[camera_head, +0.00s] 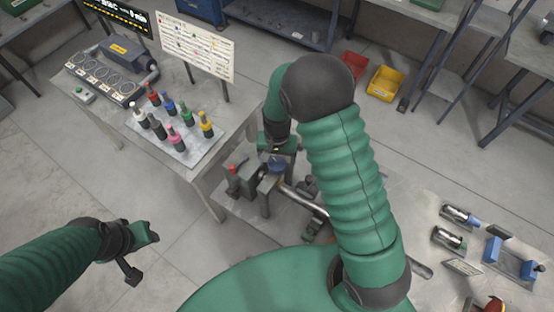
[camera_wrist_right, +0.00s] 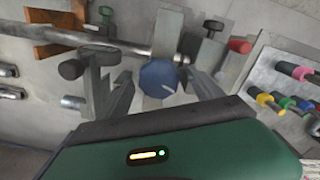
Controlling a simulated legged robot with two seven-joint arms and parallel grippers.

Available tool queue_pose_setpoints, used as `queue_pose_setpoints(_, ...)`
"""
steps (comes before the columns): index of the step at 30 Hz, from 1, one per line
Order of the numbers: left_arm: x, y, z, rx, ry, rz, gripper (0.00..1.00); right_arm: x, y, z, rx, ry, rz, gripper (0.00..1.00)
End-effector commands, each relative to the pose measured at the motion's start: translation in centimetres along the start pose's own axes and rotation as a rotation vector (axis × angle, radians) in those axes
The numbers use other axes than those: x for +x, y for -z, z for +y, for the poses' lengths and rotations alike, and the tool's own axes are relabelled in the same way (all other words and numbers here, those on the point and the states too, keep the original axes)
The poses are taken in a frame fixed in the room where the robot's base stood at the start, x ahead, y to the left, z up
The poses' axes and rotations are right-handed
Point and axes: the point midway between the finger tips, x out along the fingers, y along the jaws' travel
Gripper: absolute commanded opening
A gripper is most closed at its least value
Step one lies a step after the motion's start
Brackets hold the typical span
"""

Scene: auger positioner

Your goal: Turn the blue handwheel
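The blue handwheel (camera_head: 277,164) sits on the grey metal fixture (camera_head: 243,170) at the middle of the head view, just below my right gripper (camera_head: 277,150). In the right wrist view the blue handwheel (camera_wrist_right: 158,77) is a faceted knob with a pale mark on its face. My right gripper's fingers stand open on either side of it, with a visible gap to the wheel on both sides. How deep the fingertips reach is hard to tell. My left gripper (camera_head: 144,260) is open and empty above the floor at the lower left.
A metal rod (camera_head: 303,200) runs from the fixture. A table with several coloured bottles (camera_head: 180,122) stands left. Yellow (camera_head: 386,82) and red bins lie behind. Parts lie on the right bench (camera_head: 420,210).

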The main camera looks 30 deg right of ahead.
Motion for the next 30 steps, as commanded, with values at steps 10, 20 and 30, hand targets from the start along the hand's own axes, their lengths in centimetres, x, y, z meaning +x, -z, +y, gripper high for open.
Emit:
queue_pose_setpoints(10,0.5,-0.1,0.0,0.0,0.0,0.0,0.42,-1.2,0.1,-0.1,-0.002,0.002,0.004,0.75)
queue_pose_setpoints(20,2.6,-0.6,0.0,0.0,0.0,0.0,0.42,-10.1,0.2,-0.2,-0.002,0.005,0.007,0.75)
queue_pose_setpoints(30,3.5,-0.8,0.0,0.0,0.0,0.0,0.42,-16.4,0.2,-0.1,0.0,0.0,0.0,0.75)
